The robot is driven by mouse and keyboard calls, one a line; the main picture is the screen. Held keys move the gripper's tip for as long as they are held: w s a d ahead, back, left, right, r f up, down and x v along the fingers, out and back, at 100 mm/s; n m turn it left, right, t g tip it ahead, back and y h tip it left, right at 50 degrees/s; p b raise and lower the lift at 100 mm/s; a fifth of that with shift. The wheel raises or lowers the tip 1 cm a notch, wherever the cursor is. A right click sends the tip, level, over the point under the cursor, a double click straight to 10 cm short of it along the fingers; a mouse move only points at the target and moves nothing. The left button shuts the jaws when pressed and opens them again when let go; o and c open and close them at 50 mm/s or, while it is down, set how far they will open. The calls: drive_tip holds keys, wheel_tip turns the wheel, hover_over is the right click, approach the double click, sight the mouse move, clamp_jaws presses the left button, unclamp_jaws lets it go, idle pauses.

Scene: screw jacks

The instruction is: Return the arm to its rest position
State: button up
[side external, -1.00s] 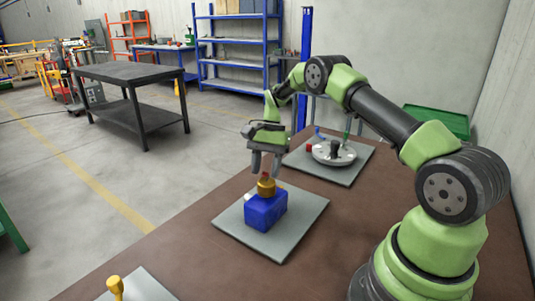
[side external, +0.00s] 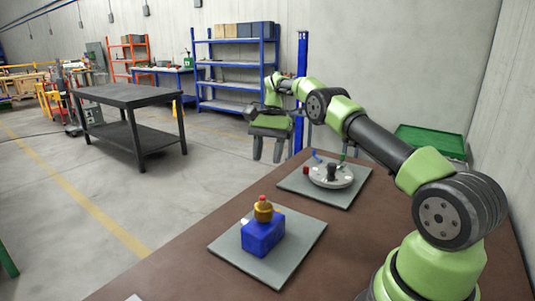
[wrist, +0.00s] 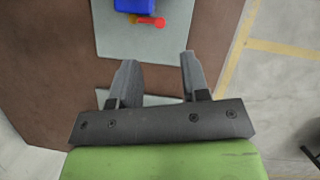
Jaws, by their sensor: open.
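My gripper (side external: 268,150) is open and empty, raised above and behind the blue screw jack in the side external view. Its two fingers (wrist: 157,75) stand apart in the wrist view with nothing between them. The screw jack has a blue block body (side external: 263,236), a brass-coloured collar (side external: 263,212) and a red tip (side external: 262,198). It stands upright on a grey plate (side external: 295,255). In the wrist view the blue body (wrist: 134,5) is cut off by the top edge, and the red and brass top (wrist: 150,21) shows beyond the fingertips.
A second grey plate (side external: 340,200) holds a round disc (side external: 331,180) with a black knob and coloured pieces. A green tray (side external: 430,141) lies at the back right. The brown table (side external: 200,275) has bare room around the plates. A dark workbench (side external: 125,97) stands apart on the floor.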

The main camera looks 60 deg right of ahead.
drive_tip(key=s+a+r+n+t+h, duration=0.1)
drive_tip(key=s+a+r+n+t, duration=0.15)
drive_tip(key=a+r, duration=0.4)
drive_tip(key=s+a+r+n+t+h, duration=0.1)
drive_tip(key=s+a+r+n, duration=0.25)
drive_tip(key=r, duration=0.55)
drive_tip(key=s+a+n+t, duration=0.2)
drive_tip(key=s+a, duration=0.2)
drive_tip(key=s, duration=0.4)
drive_tip(key=s+a+f+n+t, duration=0.1)
drive_tip(key=s+a+n+t, duration=0.1)
drive_tip(key=s+a, duration=0.3)
drive_tip(key=s+t, duration=0.1)
drive_tip(key=s, duration=0.3)
drive_tip(key=shift+s+a+n, duration=0.15)
drive_tip(key=shift+a+n, duration=0.05)
drive_tip(key=shift+n, duration=0.2)
drive_tip(key=shift+o, duration=0.2)
